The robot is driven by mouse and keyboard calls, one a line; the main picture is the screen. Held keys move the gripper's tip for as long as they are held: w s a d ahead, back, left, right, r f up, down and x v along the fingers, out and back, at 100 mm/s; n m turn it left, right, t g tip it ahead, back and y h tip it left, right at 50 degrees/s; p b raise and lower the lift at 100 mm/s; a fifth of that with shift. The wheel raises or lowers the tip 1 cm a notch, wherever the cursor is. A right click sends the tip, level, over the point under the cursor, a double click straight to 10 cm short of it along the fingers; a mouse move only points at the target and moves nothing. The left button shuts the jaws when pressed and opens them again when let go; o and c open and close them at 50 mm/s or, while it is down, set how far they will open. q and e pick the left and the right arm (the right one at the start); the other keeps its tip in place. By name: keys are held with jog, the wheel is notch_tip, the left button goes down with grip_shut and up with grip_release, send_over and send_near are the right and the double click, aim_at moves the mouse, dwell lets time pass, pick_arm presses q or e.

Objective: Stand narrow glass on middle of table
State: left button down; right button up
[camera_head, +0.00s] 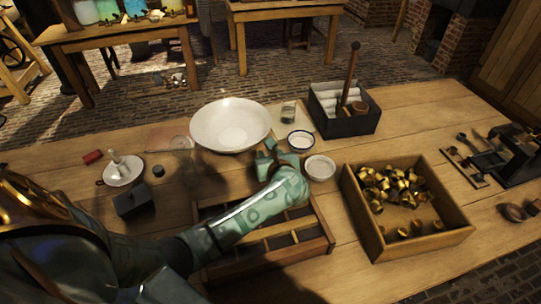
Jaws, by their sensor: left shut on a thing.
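My left arm reaches in from the left over the wooden table (420,103). My left gripper (268,150) is low over the middle of the table, in front of the white bowl (231,125). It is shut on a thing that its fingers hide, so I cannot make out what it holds. A small clear glass (288,112) stands behind the gripper, between the bowl and a dark crate. Another faint clear piece of glass (181,143) shows left of the bowl. I cannot tell which glass is the narrow one. My right gripper is not in view.
Two small white dishes (301,140) (320,167) are close right of the gripper. A dark crate (345,126) stands behind them. A divided wooden tray (315,247) lies under my forearm. A box of brass cups (438,243) is at right. A candle dish (123,176) is at left.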

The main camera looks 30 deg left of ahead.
pick_arm(q)
jog(key=shift+r, duration=0.1)
jog(key=shift+f, duration=0.2)
jog(key=c, duration=0.9)
grip_release()
jog(key=shift+c, duration=0.2)
jog(key=shift+r, duration=0.1)
jog(key=shift+r, duration=0.15)
jog(key=p+v, duration=0.2)
jog(key=v, duration=0.9)
jog(key=shift+d+p, duration=0.1)
jog(key=shift+p, duration=0.25)
jog(key=shift+s+d+r, duration=0.25)
jog(key=shift+s+d, duration=0.05)
jog(key=shift+d, duration=0.05)
